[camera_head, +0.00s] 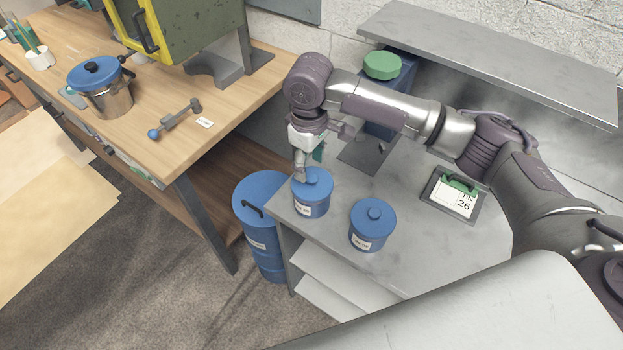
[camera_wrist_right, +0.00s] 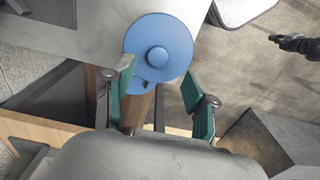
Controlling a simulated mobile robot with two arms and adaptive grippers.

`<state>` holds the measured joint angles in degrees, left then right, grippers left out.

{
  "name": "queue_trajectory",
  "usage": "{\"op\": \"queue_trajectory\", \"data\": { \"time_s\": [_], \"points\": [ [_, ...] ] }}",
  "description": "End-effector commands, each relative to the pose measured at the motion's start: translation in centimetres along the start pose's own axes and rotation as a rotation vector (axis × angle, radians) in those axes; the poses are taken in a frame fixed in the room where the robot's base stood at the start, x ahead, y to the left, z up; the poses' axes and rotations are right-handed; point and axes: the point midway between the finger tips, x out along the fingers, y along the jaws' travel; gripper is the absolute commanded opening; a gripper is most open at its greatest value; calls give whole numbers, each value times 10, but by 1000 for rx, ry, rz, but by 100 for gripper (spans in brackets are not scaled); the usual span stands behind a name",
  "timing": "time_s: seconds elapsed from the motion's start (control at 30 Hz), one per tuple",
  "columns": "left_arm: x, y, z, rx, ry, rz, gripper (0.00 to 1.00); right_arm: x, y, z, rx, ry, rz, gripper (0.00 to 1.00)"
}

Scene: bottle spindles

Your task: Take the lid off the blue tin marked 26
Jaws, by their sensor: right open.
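Two blue tins with knobbed lids stand on the grey bench. The left tin (camera_head: 312,205) is near the bench's left corner, the other tin (camera_head: 373,234) to its right. Both bear small white labels that I cannot read for certain. My right gripper (camera_head: 304,172) is over the left tin, at its lid knob. In the right wrist view, my right gripper (camera_wrist_right: 160,84) is open, its green-padded fingers apart below a round blue lid (camera_wrist_right: 158,44) with its knob between and ahead of them. Nothing is held. My left gripper does not show in the head view.
A framed card reading TIN 26 (camera_head: 458,194) lies on the grey bench (camera_head: 420,250). A blue drum (camera_head: 262,221) stands left of the bench. A blue container with a green lid (camera_head: 382,66) stands behind my right arm. A pot (camera_head: 101,86) stands on the wooden table.

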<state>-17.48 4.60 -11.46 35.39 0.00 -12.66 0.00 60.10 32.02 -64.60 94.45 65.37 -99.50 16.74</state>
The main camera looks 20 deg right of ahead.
Motion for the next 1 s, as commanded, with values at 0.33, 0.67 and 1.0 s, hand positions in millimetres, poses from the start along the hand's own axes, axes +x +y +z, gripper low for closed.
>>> {"op": "queue_trajectory", "data": {
  "time_s": [0.33,0.67,1.0],
  "points": [
    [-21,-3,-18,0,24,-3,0,44,5,5,0,-2,0,57],
    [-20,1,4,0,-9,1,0,48,5,5,-1,0,1,47],
    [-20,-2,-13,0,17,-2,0,48,5,5,-1,0,1,8]
  ]
}}
